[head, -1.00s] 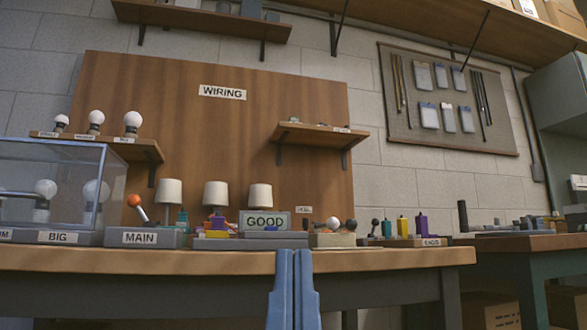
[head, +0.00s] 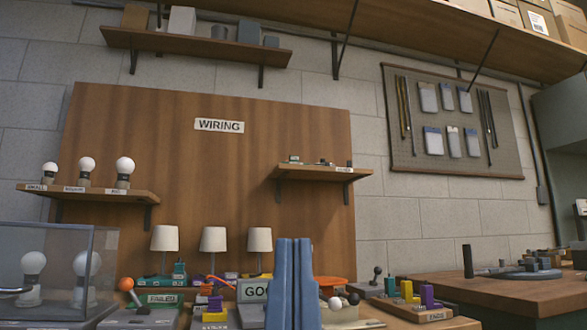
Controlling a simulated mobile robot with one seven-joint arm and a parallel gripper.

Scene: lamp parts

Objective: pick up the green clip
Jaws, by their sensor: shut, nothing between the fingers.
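My gripper (head: 292,243) shows in the head view as two blue fingers pointing up, pressed together and empty, in front of the workbench. I cannot tell for sure which object is the green clip. A small greenish piece (head: 294,159) lies on the small right-hand shelf, above and apart from my fingertips. Green blocks also show on the bench: one by the left lamp (head: 179,270) and one at the right (head: 390,286). My fingers cover part of the GOOD sign (head: 253,290) and the bench behind it.
The small shelf (head: 320,172) juts from the wooden WIRING board (head: 219,125). White lamps (head: 213,240) stand along the bench. A second table (head: 500,290) stands farther right.

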